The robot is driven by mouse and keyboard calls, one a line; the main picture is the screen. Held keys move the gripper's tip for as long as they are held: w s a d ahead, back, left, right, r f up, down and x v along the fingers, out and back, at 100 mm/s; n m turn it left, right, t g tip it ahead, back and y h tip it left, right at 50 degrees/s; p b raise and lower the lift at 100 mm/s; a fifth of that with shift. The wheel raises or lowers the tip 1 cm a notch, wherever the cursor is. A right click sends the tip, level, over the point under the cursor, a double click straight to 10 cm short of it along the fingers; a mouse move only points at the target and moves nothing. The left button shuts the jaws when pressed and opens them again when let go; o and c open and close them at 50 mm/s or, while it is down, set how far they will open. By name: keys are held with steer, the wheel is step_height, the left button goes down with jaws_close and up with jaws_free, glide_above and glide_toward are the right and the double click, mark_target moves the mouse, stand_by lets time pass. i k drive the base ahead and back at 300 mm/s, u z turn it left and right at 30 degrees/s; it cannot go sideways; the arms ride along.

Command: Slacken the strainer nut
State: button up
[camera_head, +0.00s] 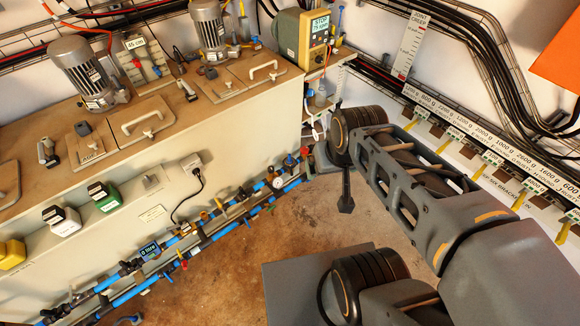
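The pipework (235,212) runs along the front foot of the long cabinet, with blue pipes, brass-coloured fittings and small red and yellow handles. A round white gauge (277,183) sits on it, and a small display reading 0 litre (150,250) is further left. I cannot pick out which fitting is the strainer or its nut. My arm reaches in from the lower right and bends at the dark joint near the cabinet's right end. A dark narrow end piece, seemingly my gripper (346,204), hangs below that joint, right of the pipework and apart from it. Its fingers cannot be made out.
The cabinet (225,125) carries motors, lidded hatches and a yellow STOP-labelled control box (319,32). A plugged cable (192,165) hangs on its front. Weight-labelled racks (480,130) and cables line the right wall. The brown floor (240,270) before the pipes is mostly clear.

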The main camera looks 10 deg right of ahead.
mark_target(291, 168)
steer(key=k, duration=1.1)
steer(key=i, duration=0.45)
